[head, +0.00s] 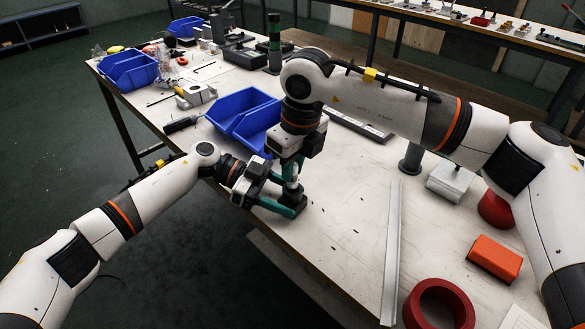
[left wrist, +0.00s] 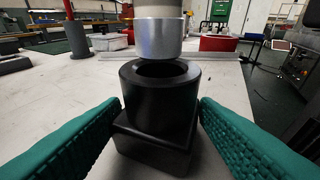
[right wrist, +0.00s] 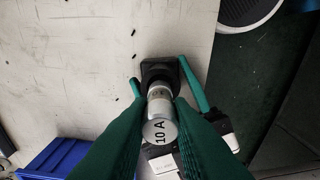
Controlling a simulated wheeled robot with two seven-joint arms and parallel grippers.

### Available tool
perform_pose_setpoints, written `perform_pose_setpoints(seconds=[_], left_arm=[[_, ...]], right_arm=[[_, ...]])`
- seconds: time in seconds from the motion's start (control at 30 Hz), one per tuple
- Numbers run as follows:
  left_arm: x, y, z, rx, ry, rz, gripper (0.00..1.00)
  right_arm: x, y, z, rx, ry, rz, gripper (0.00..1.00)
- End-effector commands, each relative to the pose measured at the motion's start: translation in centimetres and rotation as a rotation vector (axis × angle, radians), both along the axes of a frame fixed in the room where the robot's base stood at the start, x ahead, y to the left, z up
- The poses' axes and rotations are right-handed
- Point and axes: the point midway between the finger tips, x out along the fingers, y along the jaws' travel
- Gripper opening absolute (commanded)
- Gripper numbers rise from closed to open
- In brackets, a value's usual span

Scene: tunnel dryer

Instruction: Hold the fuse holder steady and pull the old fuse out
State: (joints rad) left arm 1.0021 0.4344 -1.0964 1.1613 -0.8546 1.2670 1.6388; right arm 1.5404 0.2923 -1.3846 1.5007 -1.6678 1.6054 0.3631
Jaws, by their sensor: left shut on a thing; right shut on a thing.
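The black fuse holder (left wrist: 158,102) stands on the bench, a round socket on a square base. My left gripper (head: 288,207) is shut on it, one teal finger on each side in the left wrist view. The old fuse (right wrist: 159,130) is a pale cylinder with metal caps, its top marked "10 A". My right gripper (head: 293,170) is shut on the fuse from above. In the left wrist view the fuse's lower metal cap (left wrist: 159,42) shows above the holder's dark open mouth, apparently clear of it. In the head view the fingers mostly hide both parts.
Blue bins (head: 245,115) stand just behind the grippers. A long metal strip (head: 392,250), an orange block (head: 495,258) and a red ring (head: 440,305) lie to the right. The bench's front edge is close to the holder. Small dark bits lie on the bare bench nearby.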

Motion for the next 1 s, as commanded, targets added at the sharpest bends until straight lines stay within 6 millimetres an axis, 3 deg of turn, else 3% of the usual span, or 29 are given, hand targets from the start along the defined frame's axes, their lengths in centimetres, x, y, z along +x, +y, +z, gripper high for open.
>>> perform_pose_setpoints(seconds=[0.57,1.0], left_arm=[[0.0,0.0,-0.1,0.001,0.001,0.000,0.35],[0.0,0.0,-0.1,0.001,0.001,0.000,0.35]], right_arm=[[0.0,0.0,0.9,0.000,0.000,0.000,0.00],[0.0,0.0,4.1,0.001,-0.001,0.000,0.00]])
